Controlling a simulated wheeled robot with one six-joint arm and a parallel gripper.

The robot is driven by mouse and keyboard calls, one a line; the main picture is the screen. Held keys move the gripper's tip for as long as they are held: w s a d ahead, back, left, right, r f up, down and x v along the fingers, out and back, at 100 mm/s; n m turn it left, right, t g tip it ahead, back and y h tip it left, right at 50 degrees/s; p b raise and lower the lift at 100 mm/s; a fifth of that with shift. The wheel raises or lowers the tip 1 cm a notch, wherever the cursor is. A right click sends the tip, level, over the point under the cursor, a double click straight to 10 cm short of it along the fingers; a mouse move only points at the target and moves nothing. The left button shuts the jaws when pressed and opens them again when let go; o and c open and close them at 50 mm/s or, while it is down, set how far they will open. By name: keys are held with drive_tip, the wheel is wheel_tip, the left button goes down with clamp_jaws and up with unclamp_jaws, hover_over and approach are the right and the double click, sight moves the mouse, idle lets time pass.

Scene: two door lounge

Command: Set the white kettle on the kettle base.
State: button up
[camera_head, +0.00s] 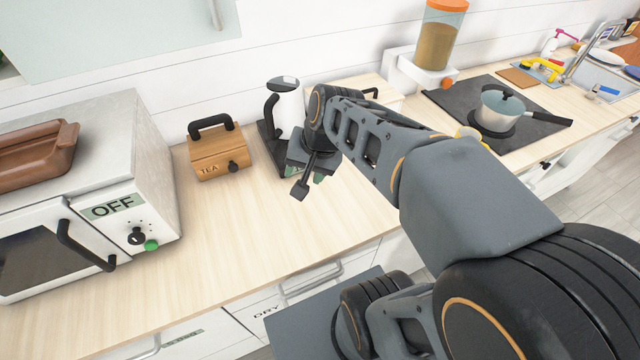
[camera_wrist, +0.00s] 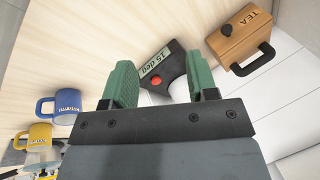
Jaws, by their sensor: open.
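The white kettle (camera_head: 290,108) with a black handle stands upright near the back wall in the head view, partly behind my arm. The kettle base (camera_head: 266,141) is a dark slab around its foot; the kettle appears to be on it, but my arm hides much of the contact. In the wrist view the kettle base (camera_wrist: 174,82) shows a "15 deg" display and a red button beyond the fingers. My gripper (camera_head: 308,178) is open and empty in front of the kettle. Its green fingers (camera_wrist: 158,75) are apart in the wrist view, where the kettle is not visible.
A wooden TEA box (camera_head: 217,152) stands left of the kettle, and a white oven (camera_head: 100,200) further left. Blue (camera_wrist: 62,108) and yellow (camera_wrist: 38,134) mugs are on the other side. A pot (camera_head: 497,108) sits on the hob. The counter front is clear.

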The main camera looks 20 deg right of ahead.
drive_tip(key=s+n+h, duration=0.1)
drive_tip(key=n, duration=0.1)
drive_tip(key=s+d+n+t, duration=0.1)
drive_tip(key=s+n, duration=0.1)
drive_tip(key=s+n+h, duration=0.1)
drive_tip(key=s, duration=0.1)
drive_tip(key=shift+d+f+n+h, duration=0.15)
drive_tip(key=shift+f+n+h, duration=0.15)
drive_tip(key=shift+f+n, duration=0.1)
idle(2.8)
